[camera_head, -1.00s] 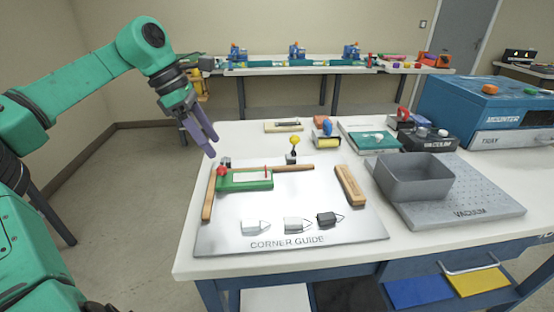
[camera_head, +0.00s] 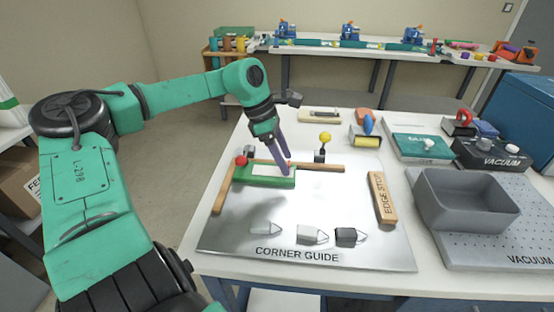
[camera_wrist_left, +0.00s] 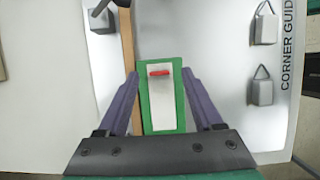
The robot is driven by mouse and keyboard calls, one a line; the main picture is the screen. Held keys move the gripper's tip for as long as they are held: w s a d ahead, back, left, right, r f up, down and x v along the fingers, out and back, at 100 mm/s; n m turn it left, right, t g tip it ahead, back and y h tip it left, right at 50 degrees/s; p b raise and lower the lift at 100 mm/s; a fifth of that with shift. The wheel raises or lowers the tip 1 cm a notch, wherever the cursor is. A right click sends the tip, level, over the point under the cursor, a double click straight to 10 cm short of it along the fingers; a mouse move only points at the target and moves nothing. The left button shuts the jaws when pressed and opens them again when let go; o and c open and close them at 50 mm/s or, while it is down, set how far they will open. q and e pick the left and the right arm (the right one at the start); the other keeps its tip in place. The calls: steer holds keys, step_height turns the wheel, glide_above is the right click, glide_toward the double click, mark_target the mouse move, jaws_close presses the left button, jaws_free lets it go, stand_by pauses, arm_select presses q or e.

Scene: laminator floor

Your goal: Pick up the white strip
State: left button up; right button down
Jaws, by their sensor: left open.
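The white strip (camera_wrist_left: 162,108) lies flat on a green block (camera_wrist_left: 146,118), with a small red bar across it near its far end. In the head view the strip (camera_head: 266,170) and the green block (camera_head: 262,182) sit inside the wooden corner on the metal plate. My left gripper (camera_head: 284,168) points down at the block's right part, empty. In the wrist view its open purple fingers (camera_wrist_left: 160,73) stand on either side of the block and strip; contact cannot be told. In the head view the fingers hide part of the strip. My right gripper is not in view.
The plate marked CORNER GUIDE (camera_head: 270,235) holds wooden rails (camera_head: 222,192), a red knob (camera_head: 241,160), a yellow-topped post (camera_head: 325,138), an edge stop block (camera_head: 382,198) and several clips (camera_head: 311,235). A grey bin (camera_head: 466,200) stands at right. The plate's middle is clear.

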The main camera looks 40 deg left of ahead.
arm_select(q)
steer(key=shift+w+d+f, duration=0.15)
steer(key=shift+w+f, duration=0.05)
steer(key=shift+f, duration=0.45)
jaws_close()
steer(key=shift+r, duration=0.6)
step_height(320, 180, up, 24)
steer(key=p, duration=0.7)
